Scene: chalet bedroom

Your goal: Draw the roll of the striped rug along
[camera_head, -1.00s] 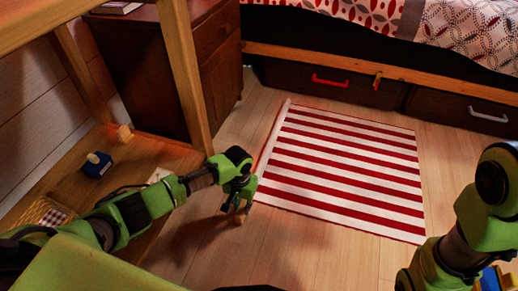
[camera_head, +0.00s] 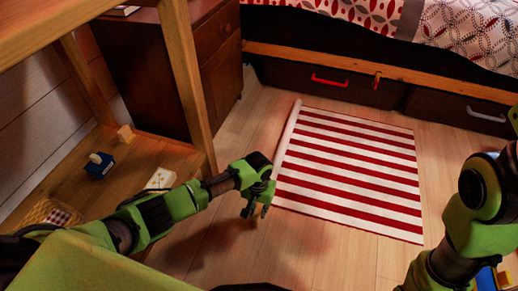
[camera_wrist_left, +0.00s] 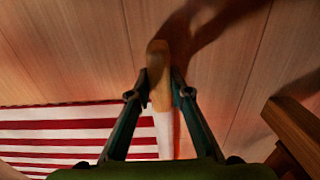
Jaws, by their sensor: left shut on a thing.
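The red-and-white striped rug (camera_head: 352,170) lies flat on the wooden floor. Its left edge is wound into a thin pale roll (camera_head: 287,136). A wooden rod end (camera_wrist_left: 159,62) sticks out of the near end of the roll, and the roll's white side (camera_wrist_left: 164,135) shows below it in the left wrist view. My left gripper (camera_head: 256,209) is at the near left corner of the rug. Its fingers, also in the left wrist view (camera_wrist_left: 160,92), are shut on the rod end. My right arm shows at the right, but its gripper is out of view.
A wooden table leg (camera_head: 191,85) stands left of the rug, near my left arm. A dark cabinet (camera_head: 215,65) and the bed's drawers (camera_head: 330,82) border the floor behind. A low wooden board (camera_head: 140,180) at left holds small toys.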

